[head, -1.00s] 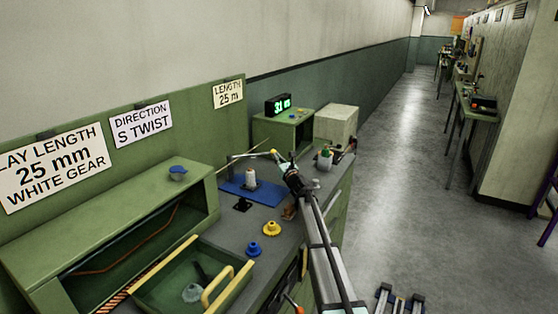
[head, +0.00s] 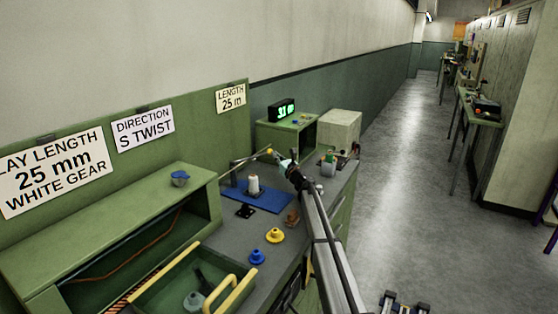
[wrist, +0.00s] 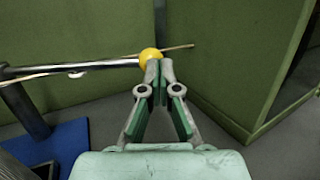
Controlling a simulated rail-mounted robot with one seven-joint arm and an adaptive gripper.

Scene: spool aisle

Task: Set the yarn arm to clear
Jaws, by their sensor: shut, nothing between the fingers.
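The yarn arm (wrist: 105,65) is a thin metal rod on a dark post, with a yellow ball (wrist: 150,56) at its free end. In the head view, the rod (head: 246,157) stands above the blue mat (head: 270,202), behind the white spool (head: 254,185). My gripper (wrist: 160,67) is shut and empty. Its fingertips are right at the yellow ball's near right side in the wrist view; I cannot tell for certain whether they touch. In the head view, my gripper (head: 281,160) is just right of the ball. No clear label shows on the yarn arm.
A pale box (head: 340,127) and a green cabinet (head: 288,132) with a lit display stand behind. Yellow (head: 275,235) and blue (head: 257,257) gears lie on the bench. An open green drawer (head: 190,280) is in front. The aisle at right is clear.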

